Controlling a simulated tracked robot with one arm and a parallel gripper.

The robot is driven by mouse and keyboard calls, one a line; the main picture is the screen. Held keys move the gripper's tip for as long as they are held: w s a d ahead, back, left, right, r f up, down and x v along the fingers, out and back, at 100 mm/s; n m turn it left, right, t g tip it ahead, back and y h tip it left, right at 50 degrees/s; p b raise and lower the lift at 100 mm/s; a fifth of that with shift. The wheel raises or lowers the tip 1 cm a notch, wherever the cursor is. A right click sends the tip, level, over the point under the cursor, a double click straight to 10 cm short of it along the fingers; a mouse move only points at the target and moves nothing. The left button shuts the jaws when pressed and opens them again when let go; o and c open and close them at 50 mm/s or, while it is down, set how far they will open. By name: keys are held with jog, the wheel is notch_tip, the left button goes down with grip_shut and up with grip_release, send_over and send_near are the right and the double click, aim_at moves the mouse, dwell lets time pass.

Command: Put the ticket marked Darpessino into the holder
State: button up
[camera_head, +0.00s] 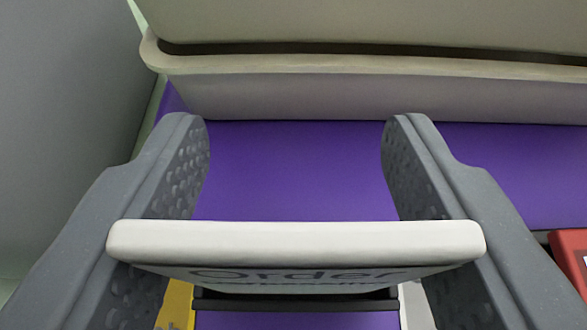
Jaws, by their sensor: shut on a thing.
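My gripper (295,122) is shut on a white ticket (296,242), with one grey finger at each end of it. The ticket's top edge faces me and its face is seen at a steep slant. The word "Order" shows on the face. The line below it is too foreshortened to read, so I cannot tell whether it says Darpessino. Beyond the fingertips, a long beige piece with a dark slot along it (370,62) runs across the top of the view. It looks like the holder, and the ticket is apart from it.
A purple surface (295,170) lies between the ticket and the beige piece, clear there. A grey wall (60,120) stands at the left. Under the ticket, parts of a yellow thing (175,305) and a black bar (295,304) show. A red thing (572,250) is at the right edge.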

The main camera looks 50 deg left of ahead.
jog(key=shift+f+b, duration=0.7)
jog(key=shift+b, duration=0.05)
dwell(0.5)
jog(key=o, duration=1)
jog(key=p+v, duration=0.4)
jog(key=v, duration=0.9)
jog(key=shift+s+d, duration=0.25)
jog(key=shift+d, duration=0.1)
jog(key=shift+r, duration=0.1)
